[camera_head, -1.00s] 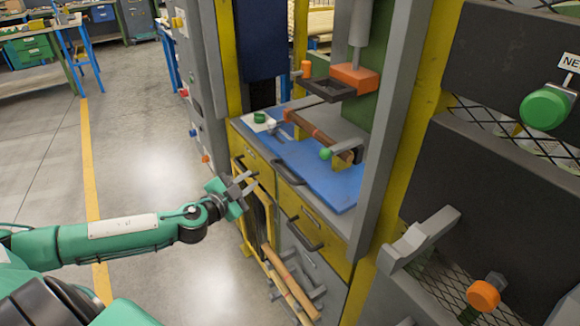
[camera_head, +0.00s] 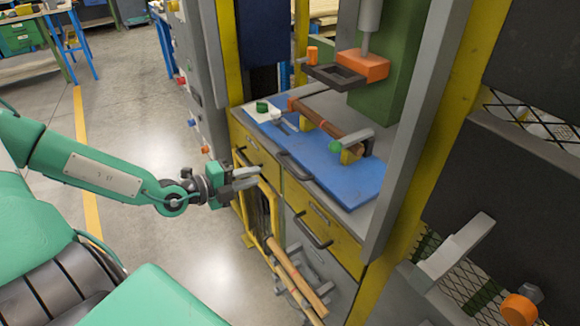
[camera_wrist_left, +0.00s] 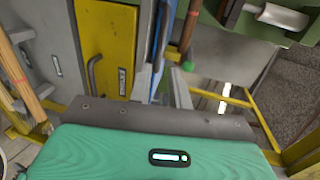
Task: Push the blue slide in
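The blue slide (camera_head: 352,188) is a flat blue board on the grey bench, with its front edge out over the yellow drawers. A dark bar handle (camera_head: 293,167) sits at its front edge. A turned brown wooden piece (camera_head: 328,124) lies across the slide in holders. In the left wrist view the slide shows as a narrow blue strip (camera_wrist_left: 157,45) beyond the fingers. My left gripper (camera_head: 258,177) is open and empty, left of the slide and in front of the yellow drawer, apart from the slide. My right gripper is not in view.
An orange block with a dark frame (camera_head: 338,78) hangs above the slide. Yellow posts (camera_head: 231,50) flank the bench. Wooden rods (camera_head: 297,276) lean below the drawers. A grey bracket (camera_head: 455,255) and orange knob (camera_head: 519,309) are at right.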

